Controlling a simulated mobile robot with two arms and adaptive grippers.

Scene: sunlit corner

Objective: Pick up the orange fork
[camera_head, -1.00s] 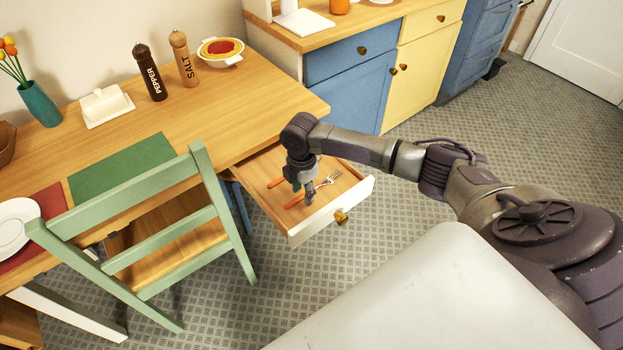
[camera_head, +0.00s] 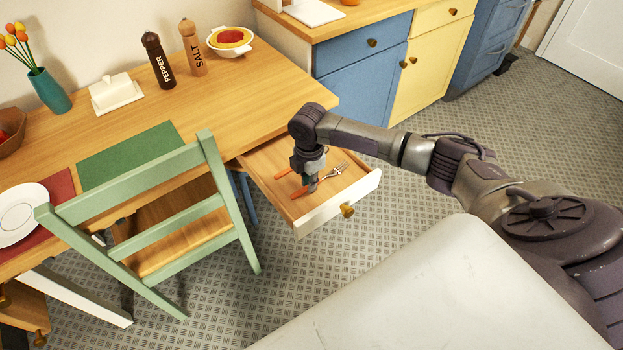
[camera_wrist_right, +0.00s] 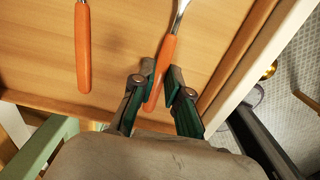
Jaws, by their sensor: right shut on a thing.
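The orange fork (camera_head: 328,175) lies in the open drawer (camera_head: 352,193), its metal tines toward the upper right. My right gripper (camera_head: 312,184) reaches down into the drawer and is shut on the fork's orange handle. In the right wrist view the green-padded fingers of the right gripper (camera_wrist_right: 163,88) stand on both sides of the handle of the fork (camera_wrist_right: 168,58), near its end. A second orange-handled utensil (camera_wrist_right: 83,50) lies to the left in the drawer, apart from the fingers; its upper end is cut off. My left gripper is not in view.
The drawer's front with a brass knob (camera_head: 347,210) faces the floor. A green chair (camera_head: 150,215) stands left of the drawer. The table (camera_head: 250,95) above holds a pepper mill (camera_head: 158,60), a salt mill (camera_head: 193,47) and a butter dish (camera_head: 115,93). Floor right of the drawer is clear.

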